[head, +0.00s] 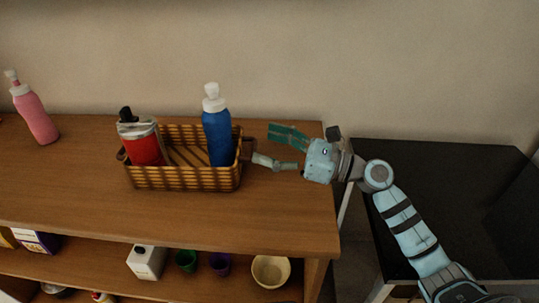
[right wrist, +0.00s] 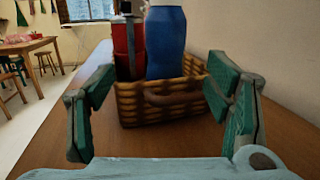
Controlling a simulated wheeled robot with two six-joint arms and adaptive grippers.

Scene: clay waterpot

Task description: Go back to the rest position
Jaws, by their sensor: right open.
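My right gripper (head: 284,150) is open and empty at the right end of the wooden shelf top, just right of a wicker basket (head: 185,179). In the right wrist view its two green fingers (right wrist: 162,112) stand wide apart, with the basket (right wrist: 160,101) in front of them and its brown handle facing me. A blue bottle (head: 217,138) with a white cap stands in the basket's right part. A red bottle (head: 146,149) with a dark top stands in its left part. Both also show in the right wrist view. My left gripper is not in view.
A pink bottle (head: 35,115) stands at the far left of the wooden top (head: 230,221). The lower shelf holds a white container (head: 146,262), small green and purple pots and a cream bowl (head: 270,271). A black table (head: 450,190) is at right. A wall closes the back.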

